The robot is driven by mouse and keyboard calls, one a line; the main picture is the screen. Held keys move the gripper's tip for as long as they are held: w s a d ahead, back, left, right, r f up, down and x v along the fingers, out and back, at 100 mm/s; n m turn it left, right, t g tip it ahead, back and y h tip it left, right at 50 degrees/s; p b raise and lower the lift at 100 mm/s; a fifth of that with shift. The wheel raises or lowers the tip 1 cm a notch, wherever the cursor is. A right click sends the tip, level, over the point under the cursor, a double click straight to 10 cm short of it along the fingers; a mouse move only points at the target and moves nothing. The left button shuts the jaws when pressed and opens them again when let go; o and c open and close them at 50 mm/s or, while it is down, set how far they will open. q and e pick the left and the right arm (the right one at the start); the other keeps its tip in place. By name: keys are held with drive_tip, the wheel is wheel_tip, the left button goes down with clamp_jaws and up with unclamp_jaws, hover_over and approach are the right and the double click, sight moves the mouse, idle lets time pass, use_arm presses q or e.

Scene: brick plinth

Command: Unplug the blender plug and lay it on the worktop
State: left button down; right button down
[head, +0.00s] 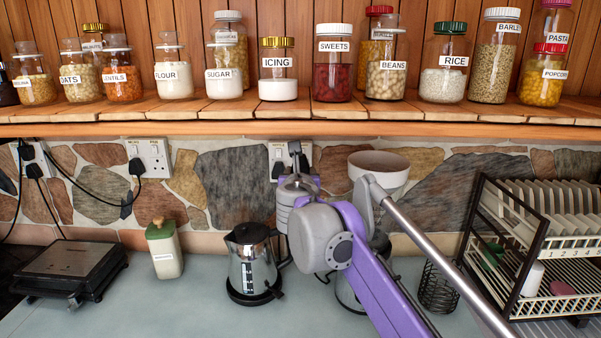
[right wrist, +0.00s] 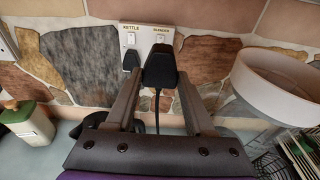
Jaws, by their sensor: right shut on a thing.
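The blender plug (right wrist: 160,66) is black and sits between the fingertips of my right gripper (right wrist: 158,80), under the BLENDER label of the double wall socket (right wrist: 131,38). The gripper is shut on it. A dark cord hangs down from the plug. I cannot tell whether its pins are in the socket. In the head view my right gripper (head: 297,168) is at the socket (head: 305,153) and hides the blender plug. The black kettle plug (right wrist: 131,60) is just left of it. The blue-grey worktop (head: 190,300) lies below. My left gripper is not in view.
A steel kettle (head: 250,262) stands below the socket. A wide white-topped vessel (head: 378,164) stands partly behind my arm. A dish rack (head: 510,262) is at right, a canister (head: 165,250) and dark flat appliance (head: 70,268) at left. A jar shelf (head: 180,113) overhangs. Worktop front-left is clear.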

drive_tip(key=shift+s, duration=0.3)
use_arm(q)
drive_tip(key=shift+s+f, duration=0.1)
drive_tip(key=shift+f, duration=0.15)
use_arm(e)
drive_tip(key=shift+s, duration=1.45)
drive_tip(key=shift+s, duration=0.1)
